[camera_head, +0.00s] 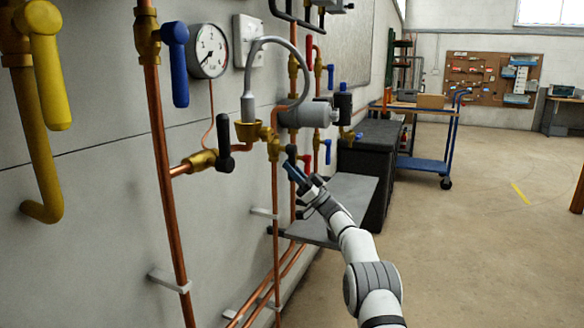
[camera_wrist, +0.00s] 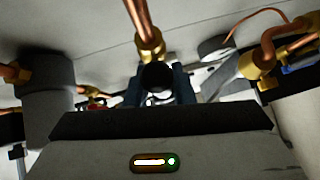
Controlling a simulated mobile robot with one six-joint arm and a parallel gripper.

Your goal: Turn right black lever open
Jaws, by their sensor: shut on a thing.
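The right black lever (camera_head: 291,153) is on a brass valve (camera_head: 274,148) on a vertical copper pipe, below the grey cylinder. Only its upper part shows in the head view. My gripper (camera_head: 292,167) reaches it from the lower right, with its dark blue fingers shut on it. In the wrist view, the black lever (camera_wrist: 157,76) sits between the two fingers of my gripper (camera_wrist: 158,90), just below a brass fitting (camera_wrist: 150,46). The lower part of the lever is hidden by the gripper body.
A grey cylinder (camera_head: 305,116) and a grey hose (camera_head: 250,80) are just above my gripper. Red levers (camera_head: 317,141) and blue levers (camera_head: 328,150) are close behind. A grey shelf (camera_head: 348,192) stands beside the pipes. The floor to the right is open.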

